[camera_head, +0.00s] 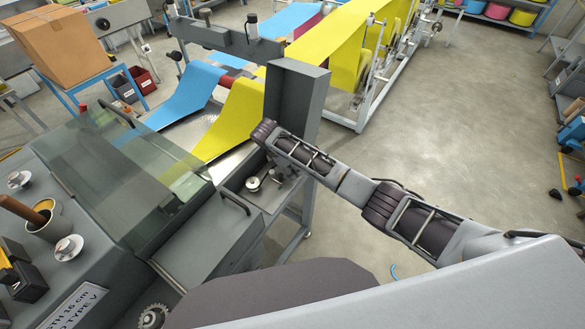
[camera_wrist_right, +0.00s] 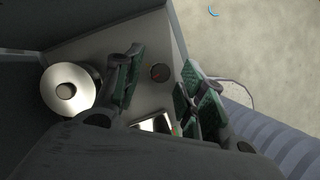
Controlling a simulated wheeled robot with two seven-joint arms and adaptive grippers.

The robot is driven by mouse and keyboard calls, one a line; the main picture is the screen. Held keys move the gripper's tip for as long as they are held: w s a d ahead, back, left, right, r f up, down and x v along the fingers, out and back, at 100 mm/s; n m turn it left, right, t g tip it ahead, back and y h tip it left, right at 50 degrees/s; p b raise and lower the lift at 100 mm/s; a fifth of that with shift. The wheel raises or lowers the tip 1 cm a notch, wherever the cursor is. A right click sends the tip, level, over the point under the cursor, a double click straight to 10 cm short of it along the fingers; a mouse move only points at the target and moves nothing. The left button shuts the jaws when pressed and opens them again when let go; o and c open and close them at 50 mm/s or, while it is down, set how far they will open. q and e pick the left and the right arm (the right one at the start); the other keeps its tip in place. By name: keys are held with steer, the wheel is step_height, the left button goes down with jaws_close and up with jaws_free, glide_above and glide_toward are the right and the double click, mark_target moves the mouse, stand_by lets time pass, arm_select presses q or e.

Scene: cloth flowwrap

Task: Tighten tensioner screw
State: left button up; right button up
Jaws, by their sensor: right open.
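My right gripper (camera_wrist_right: 163,88) is open, its green-padded fingers spread apart with nothing held between them. In the head view, the right gripper (camera_head: 280,172) is low over a recessed grey tray at the machine's right end, partly hidden by its own wrist. A small dark round piece (camera_wrist_right: 160,72) on the tray floor shows between the fingertips in the right wrist view; I cannot tell whether it is the tensioner screw. A silver round roller or knob (camera_wrist_right: 68,90) is left of the fingers, and it also shows in the head view (camera_head: 252,184). My left gripper is not in view.
An upright grey panel (camera_head: 295,95) stands just behind the right gripper. A yellow cloth web (camera_head: 235,118) and a blue one (camera_head: 190,95) run into the machine. A clear cover (camera_head: 125,175) lies left. The floor to the right is mostly open.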

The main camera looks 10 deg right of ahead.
jaws_close()
steer(key=shift+m, duration=0.3)
steer(key=shift+w+m+g, duration=0.15)
steer(key=shift+m+g, duration=0.45)
steer(key=shift+m, duration=0.75)
steer(key=shift+w+m+g, duration=0.1)
steer(key=shift+m+g, duration=0.5)
steer(key=shift+m, duration=0.75)
steer(key=shift+y, duration=0.3)
jaws_free()
steer(key=shift+r, duration=0.2)
